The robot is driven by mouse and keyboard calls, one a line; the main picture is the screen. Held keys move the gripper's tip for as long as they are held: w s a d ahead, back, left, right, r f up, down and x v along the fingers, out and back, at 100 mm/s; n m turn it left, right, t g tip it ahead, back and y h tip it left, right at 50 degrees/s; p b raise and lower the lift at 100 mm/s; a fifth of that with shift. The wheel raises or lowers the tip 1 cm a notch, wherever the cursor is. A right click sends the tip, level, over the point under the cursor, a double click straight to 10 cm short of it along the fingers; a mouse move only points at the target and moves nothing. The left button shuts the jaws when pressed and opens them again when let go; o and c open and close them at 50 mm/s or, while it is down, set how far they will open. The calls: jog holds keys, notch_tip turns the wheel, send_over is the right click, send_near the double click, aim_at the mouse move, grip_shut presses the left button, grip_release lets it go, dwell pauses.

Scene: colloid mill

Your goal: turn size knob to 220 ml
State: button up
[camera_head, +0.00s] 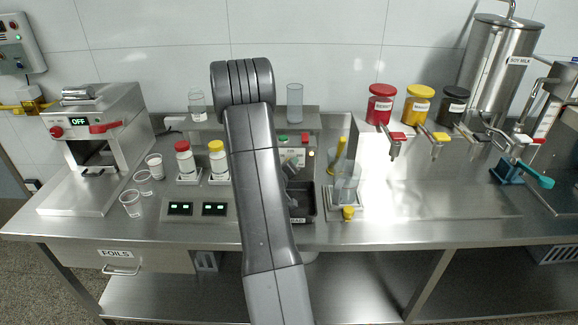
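My arm (257,185) rises through the middle of the picture and bends away at its top. My gripper does not show clearly; it seems to be behind the arm. A machine panel (297,153) stands just right of the arm, with a green button (283,138), a red button (305,138) and a grey tilted part (291,160) in front. I cannot tell what this grey part is. I cannot make out the size knob or a 220 ml mark; the arm covers part of this panel.
A steel counter (420,222) spans the view. Left are a sealing machine (127,105) reading OFF, clear cups (131,205) and two capped bottles (183,160).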

dwell(0.3)
jog(key=o, duration=1)
jog(key=shift+s, duration=0.1)
jog(key=b+v, duration=0.2)
jog(key=v, duration=1.1)
jog(key=shift+s+a, duration=0.1)
jog(key=shift+s, duration=0.25)
jog(key=shift+w, duration=0.1)
jog(key=p+x, duration=0.2)
jog(key=x, duration=1.1)
jog(key=shift+w, duration=0.4)
jog(key=shift+s, duration=0.1)
